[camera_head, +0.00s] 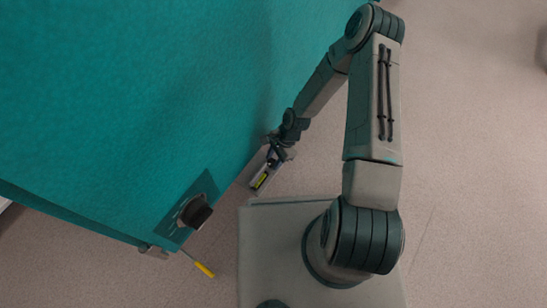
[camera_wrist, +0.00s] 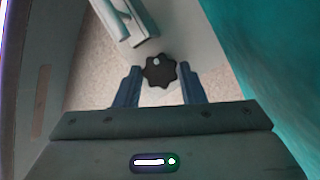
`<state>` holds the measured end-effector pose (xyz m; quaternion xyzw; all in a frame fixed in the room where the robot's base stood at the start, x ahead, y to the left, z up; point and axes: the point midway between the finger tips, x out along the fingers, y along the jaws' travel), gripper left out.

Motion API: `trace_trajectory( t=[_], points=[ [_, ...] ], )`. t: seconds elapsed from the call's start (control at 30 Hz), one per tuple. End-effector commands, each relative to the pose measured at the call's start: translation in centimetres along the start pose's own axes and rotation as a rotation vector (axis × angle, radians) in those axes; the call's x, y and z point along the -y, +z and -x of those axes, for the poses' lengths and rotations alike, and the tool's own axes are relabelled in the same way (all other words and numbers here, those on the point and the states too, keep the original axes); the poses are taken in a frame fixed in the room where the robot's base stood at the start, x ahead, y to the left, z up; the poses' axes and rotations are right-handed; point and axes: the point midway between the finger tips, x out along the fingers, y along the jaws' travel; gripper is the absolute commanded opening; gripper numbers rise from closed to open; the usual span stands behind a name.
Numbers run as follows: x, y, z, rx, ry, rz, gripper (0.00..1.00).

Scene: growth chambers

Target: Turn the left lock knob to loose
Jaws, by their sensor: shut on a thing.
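A black star-shaped knob (camera_wrist: 157,74) with a small light spot on its face sits between the two blue-grey fingers of my gripper (camera_wrist: 160,70) in the wrist view. The fingers are shut on it, one on each side. I cannot tell from the knob whether it is loose or tight. In the head view my gripper (camera_head: 278,152) is low beside the edge of the large teal cabinet (camera_head: 130,90). The star knob cannot be made out there.
A round black knob (camera_head: 195,212) on a dark marked plate sticks out from the cabinet's lower corner. A thin piece with a yellow end (camera_head: 204,269) projects near that corner. A pale handle-like bar (camera_wrist: 122,20) is beyond the star knob. Open floor (camera_head: 480,180) lies to the right.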

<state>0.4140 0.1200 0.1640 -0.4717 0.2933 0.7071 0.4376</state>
Motion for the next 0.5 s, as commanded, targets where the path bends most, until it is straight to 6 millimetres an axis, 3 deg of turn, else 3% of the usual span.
trace_trajectory(
  t=[0.5],
  points=[
    [0.66, 0.03, 0.13, -0.004, 0.122, 0.313, 0.13]
  ],
)
